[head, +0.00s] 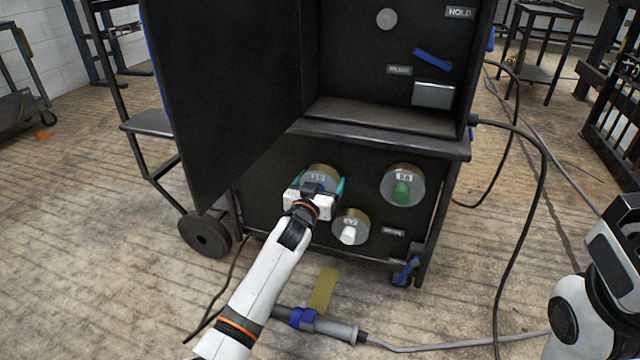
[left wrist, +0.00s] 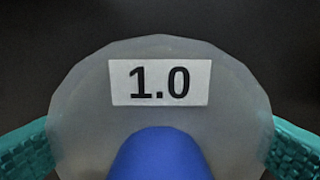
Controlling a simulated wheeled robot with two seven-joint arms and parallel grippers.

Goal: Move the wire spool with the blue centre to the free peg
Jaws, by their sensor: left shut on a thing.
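The wire spool with the blue centre (left wrist: 160,155) fills the left wrist view; its pale round face carries a white "1.0" label. In the head view this spool (head: 323,173) is on the lower front of the black cabinet, mostly hidden behind my left gripper (head: 318,185). The teal fingers are shut on its rim, one at each side. Whether it is still on its peg is hidden. I cannot make out a free peg for certain; a grey round thing (head: 387,19) is on the upper compartment's back wall.
A spool with a green centre (head: 402,186) is to the right, and one with a white centre (head: 349,228) is just below right. The open cabinet door (head: 235,90) stands left of the upper compartment. A blue lever (head: 433,59) is inside. A cable connector (head: 320,325) lies on the floor.

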